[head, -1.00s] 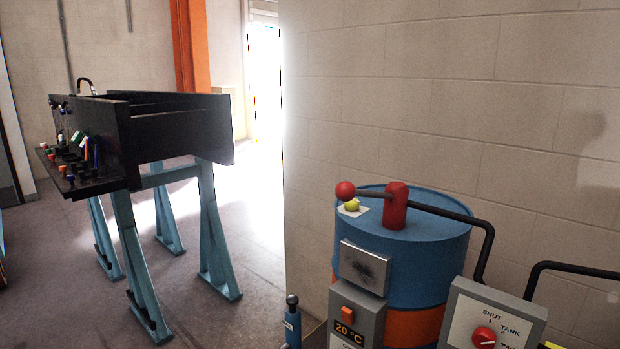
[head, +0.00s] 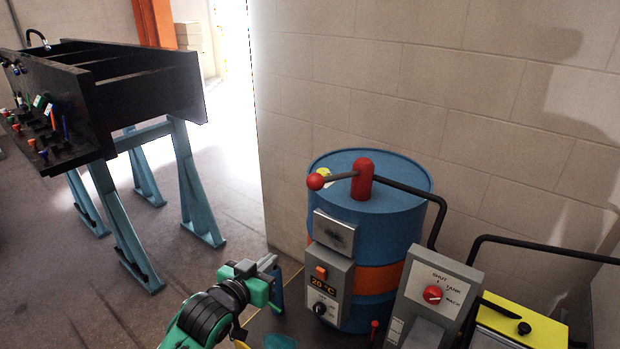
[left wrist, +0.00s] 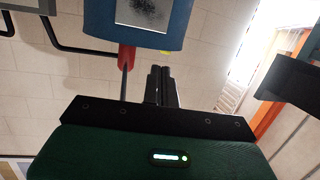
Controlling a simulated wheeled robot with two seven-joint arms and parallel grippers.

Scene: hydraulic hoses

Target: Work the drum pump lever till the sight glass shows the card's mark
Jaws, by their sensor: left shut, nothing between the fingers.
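The blue drum (head: 390,225) with an orange band stands against the wall at right of centre. A red pump head (head: 363,178) sits on its lid. The lever (head: 341,177) runs left from it to a red ball knob (head: 315,182), roughly level. My left gripper (head: 268,266) is shut and empty, low and left of the drum, apart from the lever. In the left wrist view, its fingers (left wrist: 160,85) are together, with the drum (left wrist: 170,42) and red pump head (left wrist: 127,57) beyond. I cannot make out a sight glass or the card's mark. My right gripper is out of view.
A grey box (head: 332,280) reading 20 °C stands before the drum. Black hoses curve along the wall. A black bench (head: 150,95) on blue trestles stands at left.

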